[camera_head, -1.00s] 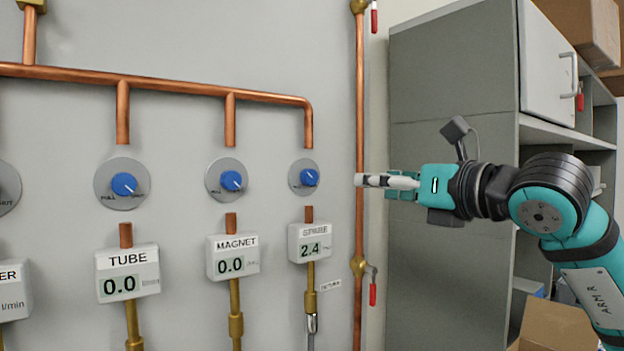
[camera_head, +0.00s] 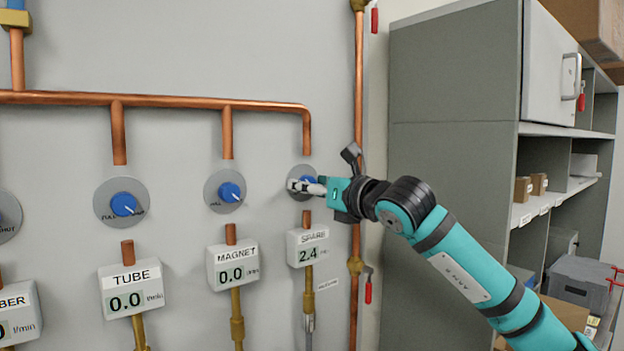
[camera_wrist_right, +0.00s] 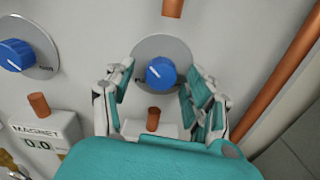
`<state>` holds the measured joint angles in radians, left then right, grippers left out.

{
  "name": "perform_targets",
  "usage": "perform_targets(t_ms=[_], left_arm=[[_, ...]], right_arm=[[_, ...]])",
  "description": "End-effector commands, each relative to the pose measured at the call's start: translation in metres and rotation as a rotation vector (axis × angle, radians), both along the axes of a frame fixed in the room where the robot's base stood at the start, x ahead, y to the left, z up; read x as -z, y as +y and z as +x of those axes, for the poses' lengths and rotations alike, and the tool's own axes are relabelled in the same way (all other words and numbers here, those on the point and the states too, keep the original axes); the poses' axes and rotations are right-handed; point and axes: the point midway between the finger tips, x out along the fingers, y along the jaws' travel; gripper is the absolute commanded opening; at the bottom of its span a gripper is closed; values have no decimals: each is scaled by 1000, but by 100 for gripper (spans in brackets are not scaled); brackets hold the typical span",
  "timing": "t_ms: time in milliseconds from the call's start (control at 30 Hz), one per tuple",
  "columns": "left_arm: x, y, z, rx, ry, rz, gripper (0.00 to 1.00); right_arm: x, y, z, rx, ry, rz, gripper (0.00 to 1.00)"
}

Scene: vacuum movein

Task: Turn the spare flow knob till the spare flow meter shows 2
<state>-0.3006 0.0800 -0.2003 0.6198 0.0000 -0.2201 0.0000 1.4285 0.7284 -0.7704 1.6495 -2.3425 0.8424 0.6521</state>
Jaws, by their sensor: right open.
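The spare flow knob is a blue knob (camera_wrist_right: 160,73) on a grey round plate on the wall. In the head view it is mostly hidden behind my right gripper (camera_head: 308,186). The right wrist view shows the open fingers of my right gripper (camera_wrist_right: 161,95) to either side of the knob, with gaps between them and it. The spare flow meter (camera_head: 307,247) below reads 2.4 in the head view. In the right wrist view my gripper's body covers much of that meter. My left gripper is not in view.
The magnet knob (camera_head: 229,192) and its meter (camera_head: 233,264), reading 0.0, are to the left. The tube meter (camera_head: 131,289) also reads 0.0. A vertical copper pipe (camera_head: 358,110) runs close to the right of the spare knob. A grey cabinet (camera_head: 455,75) stands further right.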

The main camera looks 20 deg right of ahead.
Motion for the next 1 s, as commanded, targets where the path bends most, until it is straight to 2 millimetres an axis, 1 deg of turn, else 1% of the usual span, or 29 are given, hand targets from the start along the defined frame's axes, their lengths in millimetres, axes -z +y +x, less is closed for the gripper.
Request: perform_targets(t_ms=[267,700,867,1000], left_arm=[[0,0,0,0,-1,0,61],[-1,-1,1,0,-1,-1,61],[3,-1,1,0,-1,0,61],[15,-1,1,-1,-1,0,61]], right_arm=[[1,0,2,1,0,0,55],[0,0,2,1,0,0,0],[1,0,2,1,3,11,0],[4,1,1,-1,16,48,0]])
